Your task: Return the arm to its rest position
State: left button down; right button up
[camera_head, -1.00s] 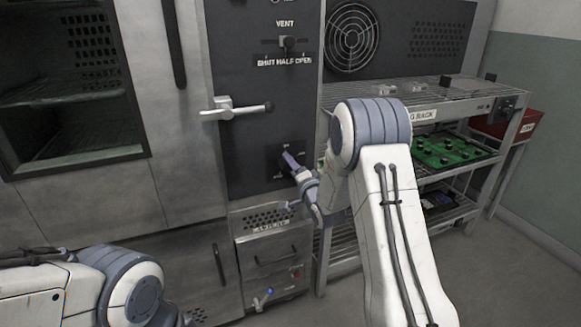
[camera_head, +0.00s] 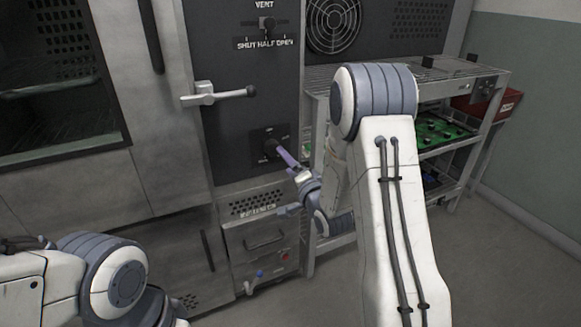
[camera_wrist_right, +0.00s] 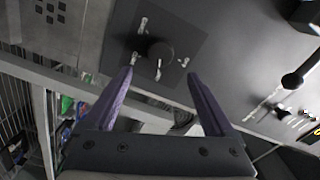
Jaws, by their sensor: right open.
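My right arm comes in from the lower right in the head view and bends toward the dark control panel (camera_head: 240,125). Its gripper (camera_head: 284,180) is open, with one purple finger beside the black rotary knob (camera_head: 269,145) low on that panel. In the right wrist view, the open gripper (camera_wrist_right: 160,75) has nothing between its purple fingers. The knob (camera_wrist_right: 158,52) and its white markings lie beyond the fingertips, and the fingers look apart from it. My left arm shows at the lower left of the head view, with its gripper out of sight.
A lever handle (camera_head: 218,93) juts from the panel, below a vent switch (camera_head: 266,24) marked SHUT, HALF, OPEN. A wire rack (camera_head: 440,75) with green boards (camera_head: 440,132) stands right, close behind my right arm. A red bin (camera_head: 490,105) is beyond it. Bare floor (camera_head: 500,270) lies lower right.

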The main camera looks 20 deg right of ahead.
jog(key=shift+s, duration=1)
